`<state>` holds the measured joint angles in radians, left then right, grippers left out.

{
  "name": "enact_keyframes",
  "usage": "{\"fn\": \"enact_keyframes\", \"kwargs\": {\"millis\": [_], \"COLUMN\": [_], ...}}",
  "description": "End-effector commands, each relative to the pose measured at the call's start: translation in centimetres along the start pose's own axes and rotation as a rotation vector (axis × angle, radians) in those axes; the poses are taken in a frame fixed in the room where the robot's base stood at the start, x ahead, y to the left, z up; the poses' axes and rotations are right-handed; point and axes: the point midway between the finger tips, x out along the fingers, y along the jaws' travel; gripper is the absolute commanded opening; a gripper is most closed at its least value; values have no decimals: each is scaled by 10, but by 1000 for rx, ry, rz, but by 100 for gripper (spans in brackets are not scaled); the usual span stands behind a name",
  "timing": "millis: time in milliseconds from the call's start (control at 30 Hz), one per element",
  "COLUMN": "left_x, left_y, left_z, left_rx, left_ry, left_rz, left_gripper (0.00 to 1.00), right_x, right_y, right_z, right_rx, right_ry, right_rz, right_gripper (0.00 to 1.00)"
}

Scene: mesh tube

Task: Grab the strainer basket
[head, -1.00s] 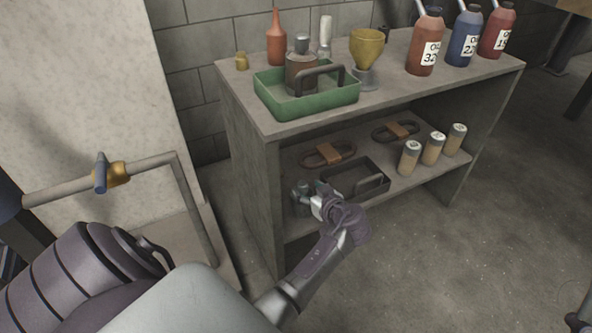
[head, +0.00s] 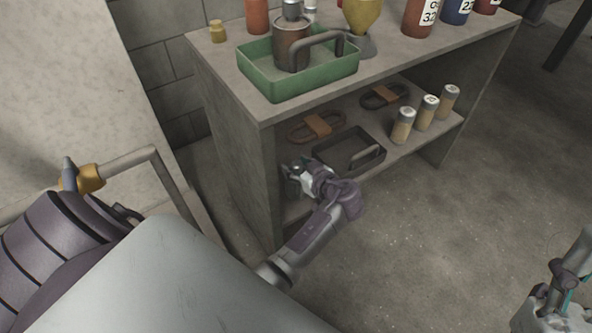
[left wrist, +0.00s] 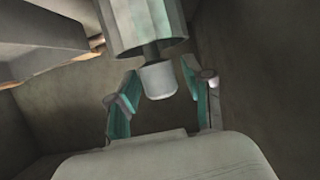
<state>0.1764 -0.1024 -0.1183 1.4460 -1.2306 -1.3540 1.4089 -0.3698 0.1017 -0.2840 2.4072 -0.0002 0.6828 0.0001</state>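A faceted grey and teal cylinder with a short stem and a pale round knob (left wrist: 158,80) shows in the left wrist view; it looks like the strainer basket. In the head view it is mostly hidden by my left gripper (head: 298,180) at the left end of the lower shelf. My left gripper is open, with its two teal-lined fingers on either side of the knob (left wrist: 160,88) and gaps visible. I cannot tell whether either finger touches it. My right gripper (head: 562,290) shows only partly at the lower right, away from the shelf.
A dark tray with a handle (head: 322,150) sits on the lower shelf beside my left gripper. Coiled loops (head: 303,131) and several capped jars (head: 402,127) are also there. A green tray (head: 278,90) stands on top. A pipe (head: 130,162) runs at left. The floor (head: 430,235) is clear.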

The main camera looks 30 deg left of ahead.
Motion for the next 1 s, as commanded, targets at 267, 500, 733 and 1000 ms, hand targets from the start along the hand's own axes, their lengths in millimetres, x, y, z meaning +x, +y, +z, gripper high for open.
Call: {"fn": "enact_keyframes", "kwargs": {"millis": [267, 500, 733, 1000], "left_x": [0, 0, 1, 6], "left_y": [0, 0, 0, 2], "left_z": [0, -1, -2, -17], "left_rx": [0, -1, -1, -2], "left_ry": [1, 2, 2, 4], "left_rz": [0, 0, 0, 3], "left_gripper": [0, 0, 0, 0], "right_x": [0, 0, 1, 2], "right_y": [0, 0, 0, 2], "right_z": [0, 0, 0, 24], "right_rx": [0, 0, 0, -7], "right_ry": [0, 0, -2, -143], "right_rz": [0, 0, 0, 4], "right_gripper": [55, 55, 55, 55]}}
